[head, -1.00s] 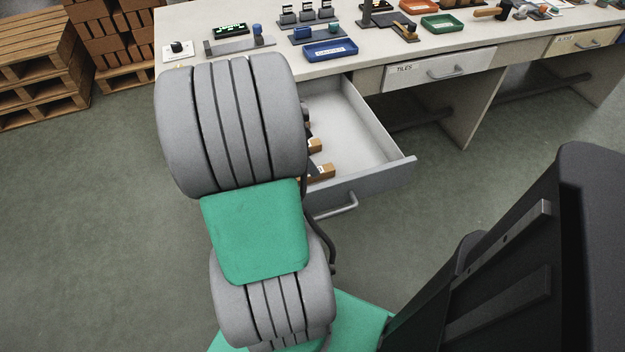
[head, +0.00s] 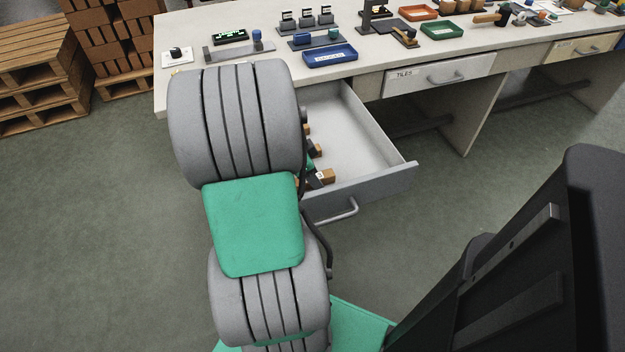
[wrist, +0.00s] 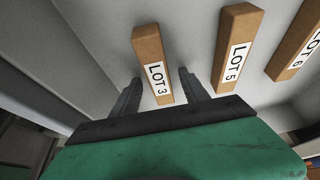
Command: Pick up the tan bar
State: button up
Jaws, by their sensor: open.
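In the wrist view, several tan bars with white labels lie in the open drawer. The bar marked LOT 3 (wrist: 149,50) is between the two fingers of my gripper (wrist: 160,78), which is open with a finger on each side of it. I cannot tell whether either finger touches it. The LOT 5 bar (wrist: 236,38) lies to the right, and the LOT 6 bar (wrist: 298,42) is farther right. In the head view, a bar end (head: 327,176) shows near the drawer front; my arm hides most of the gripper and the other bars.
The open drawer (head: 365,150) has bare floor on its right side. Its grey wall (wrist: 85,50) is close to my left finger. Above it, the bench (head: 375,55) carries a blue tray (head: 330,55) and other small items. Brick stacks and pallets (head: 40,75) stand at the left.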

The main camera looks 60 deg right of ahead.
jog(key=shift+c, duration=0.2)
grip_shut()
dwell(0.4)
